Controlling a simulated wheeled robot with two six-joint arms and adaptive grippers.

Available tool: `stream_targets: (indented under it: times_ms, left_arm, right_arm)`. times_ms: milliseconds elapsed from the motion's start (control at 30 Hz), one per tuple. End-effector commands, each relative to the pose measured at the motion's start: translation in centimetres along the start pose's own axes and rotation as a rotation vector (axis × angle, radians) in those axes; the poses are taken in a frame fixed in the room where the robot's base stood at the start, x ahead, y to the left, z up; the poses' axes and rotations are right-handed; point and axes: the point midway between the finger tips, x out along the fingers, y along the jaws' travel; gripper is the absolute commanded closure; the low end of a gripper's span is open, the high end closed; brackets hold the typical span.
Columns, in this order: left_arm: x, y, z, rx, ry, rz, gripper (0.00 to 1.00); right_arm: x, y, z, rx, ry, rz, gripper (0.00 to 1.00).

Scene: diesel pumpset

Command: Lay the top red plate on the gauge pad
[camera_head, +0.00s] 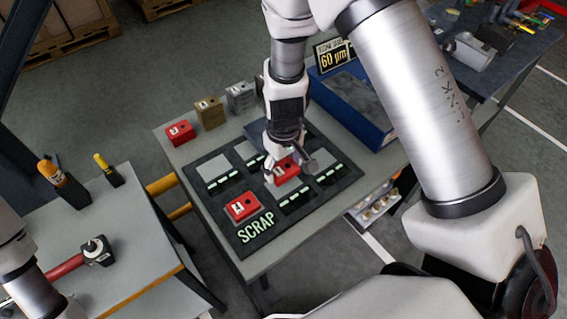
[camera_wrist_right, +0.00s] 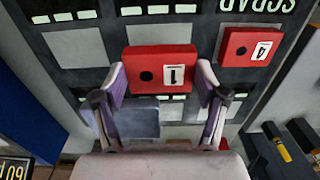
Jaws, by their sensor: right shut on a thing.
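My right gripper (camera_head: 285,167) is shut on a red plate marked 1 (camera_head: 287,170), over the middle of the dark board (camera_head: 225,225). In the right wrist view the plate (camera_wrist_right: 145,65) sits between the two fingertips (camera_wrist_right: 160,82); I cannot tell its height above the board. A second red plate, marked 4 (camera_head: 242,207), lies at the SCRAP end of the board and also shows in the wrist view (camera_wrist_right: 250,46). A third red piece (camera_head: 180,132) sits at the table's back left. I cannot tell for sure which surface is the gauge pad. My left gripper is out of view.
The board has several grey pads with pale dashes. A blue box (camera_head: 375,135) with a 60 µm sign (camera_head: 333,56) stands behind right. Brown (camera_head: 210,113) and grey (camera_head: 240,96) blocks line the back left. A side bench (camera_head: 130,225) holds tools.

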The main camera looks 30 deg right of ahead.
Motion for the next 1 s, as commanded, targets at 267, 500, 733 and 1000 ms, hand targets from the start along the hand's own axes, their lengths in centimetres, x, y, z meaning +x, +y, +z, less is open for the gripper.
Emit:
stream_targets:
  times_ms: [267,500,733,1000]
  left_arm:
    - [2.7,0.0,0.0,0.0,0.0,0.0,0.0]
    - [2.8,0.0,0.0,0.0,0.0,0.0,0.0]
    - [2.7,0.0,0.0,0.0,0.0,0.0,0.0]
    - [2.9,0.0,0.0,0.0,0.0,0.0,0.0]
  right_arm:
    - [3.1,0.0,0.0,0.0,0.0,0.0,0.83]
    - [3.3,0.0,0.0,0.001,0.0,0.0,0.83]
    - [3.2,0.0,0.0,0.001,0.0,0.0,0.83]
    - [3.3,0.0,0.0,0.001,0.001,0.0,0.83]
